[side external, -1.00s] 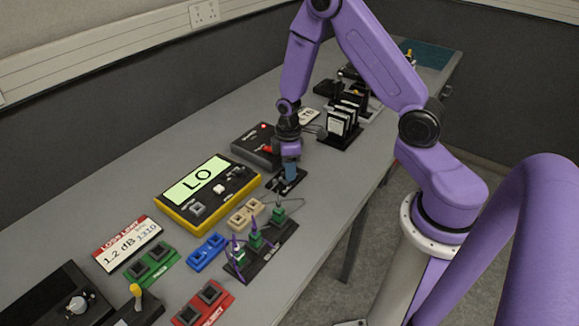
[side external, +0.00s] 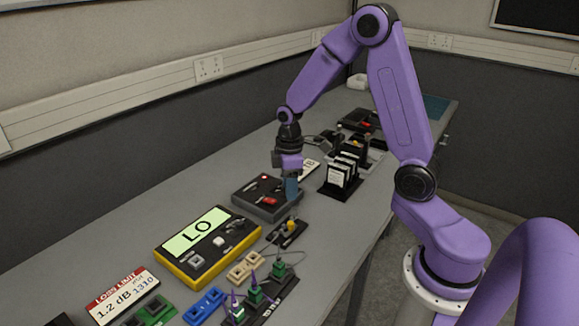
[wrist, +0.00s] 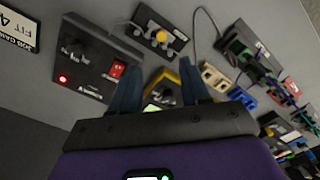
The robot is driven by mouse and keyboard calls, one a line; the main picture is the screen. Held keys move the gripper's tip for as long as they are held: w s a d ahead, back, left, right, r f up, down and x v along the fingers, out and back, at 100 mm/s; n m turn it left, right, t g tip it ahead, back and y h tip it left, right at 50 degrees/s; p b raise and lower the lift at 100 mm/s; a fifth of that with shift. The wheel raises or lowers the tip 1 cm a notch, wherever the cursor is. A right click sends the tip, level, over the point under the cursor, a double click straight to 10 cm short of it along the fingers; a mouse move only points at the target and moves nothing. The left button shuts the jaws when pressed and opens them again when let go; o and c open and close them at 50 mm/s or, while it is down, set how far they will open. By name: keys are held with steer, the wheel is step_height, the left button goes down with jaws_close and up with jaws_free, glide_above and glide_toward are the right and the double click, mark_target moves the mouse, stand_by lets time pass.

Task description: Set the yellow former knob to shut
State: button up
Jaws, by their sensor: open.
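The yellow former knob (side external: 291,225) stands on a small black plate (side external: 277,239) near the bench's front edge, in front of the dark grey box. It also shows in the wrist view (wrist: 161,36), above and beyond my fingertips. My gripper (side external: 291,188), with blue fingers, is raised over the bench beside the knob, apart from it. In the wrist view my gripper (wrist: 161,64) has its two fingers spread with nothing between them. The knob's exact setting is too small to read.
The dark grey box (side external: 258,200) with a red switch lies just behind the knob plate. A yellow-edged tester (side external: 185,273) showing LO is to the left. A black rack of cards (side external: 341,175) stands to the right. Blue, beige and green connector parts lie at the front.

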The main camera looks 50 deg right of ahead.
steer(key=shift+r, duration=2.8)
steer(key=s+a+r+n, duration=0.2)
steer(key=s+a+r, duration=0.1)
steer(key=s+a, duration=0.7)
steer(key=s+a+n, duration=0.1)
steer(key=s, duration=1.4)
steer(key=shift+a+r+n, duration=0.3)
steer(key=shift+a, duration=0.1)
